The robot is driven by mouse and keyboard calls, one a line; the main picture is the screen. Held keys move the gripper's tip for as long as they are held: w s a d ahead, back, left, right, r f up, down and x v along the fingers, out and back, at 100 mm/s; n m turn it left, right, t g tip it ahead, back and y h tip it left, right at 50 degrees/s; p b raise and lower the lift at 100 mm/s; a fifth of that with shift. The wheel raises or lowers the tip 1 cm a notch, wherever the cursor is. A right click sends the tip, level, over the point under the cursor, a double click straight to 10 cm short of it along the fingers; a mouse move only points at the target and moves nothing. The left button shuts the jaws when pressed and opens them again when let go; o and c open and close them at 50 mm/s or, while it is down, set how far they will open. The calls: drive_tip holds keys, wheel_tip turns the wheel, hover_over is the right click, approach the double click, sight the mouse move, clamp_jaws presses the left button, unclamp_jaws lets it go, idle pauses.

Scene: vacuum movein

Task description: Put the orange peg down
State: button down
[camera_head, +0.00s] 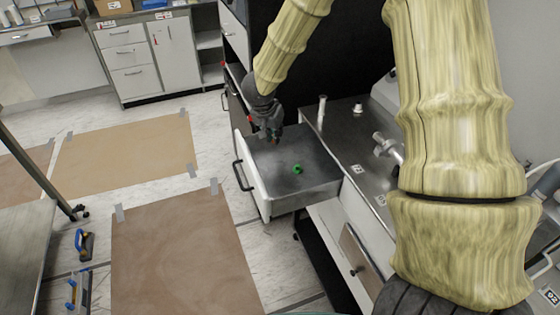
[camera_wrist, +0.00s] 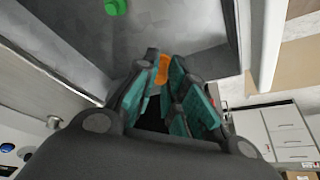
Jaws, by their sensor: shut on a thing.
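The orange peg (camera_wrist: 163,68) shows in the wrist view between the tips of my gripper (camera_wrist: 168,82), which is shut on it. Much of the peg is hidden by the fingers. In the head view my gripper (camera_head: 269,134) points down above the back left part of an open drawer (camera_head: 254,176). From these views I cannot tell how high the peg is above the drawer floor.
A green object (camera_head: 297,169) lies on the drawer floor, and it also shows in the wrist view (camera_wrist: 115,7). Most of the drawer floor is bare. A metal worktop (camera_head: 350,135) with upright fittings stands right of the drawer. Brown mats (camera_head: 185,255) lie on the floor at left.

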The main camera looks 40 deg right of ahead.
wheel_tip(320, 180, down, 6)
drive_tip(key=shift+w+a+r+b, duration=0.1)
drive_tip(key=shift+w+a+b, duration=0.05)
drive_tip(key=shift+b, duration=0.15)
drive_tip(key=shift+s+f, duration=0.25)
drive_tip(key=shift+f, duration=0.05)
drive_tip(key=shift+s+f, duration=0.15)
drive_tip(key=shift+f, duration=0.15)
drive_tip(key=f, duration=0.3)
drive_tip(key=shift+w+b, duration=0.2)
drive_tip(key=shift+b, duration=0.15)
drive_tip(key=shift+s+r, duration=0.15)
drive_tip(key=shift+r, duration=0.1)
drive_tip(key=shift+f, duration=0.2)
drive_tip(key=c, duration=1.5)
unclamp_jaws()
drive_tip(key=shift+o, duration=0.2)
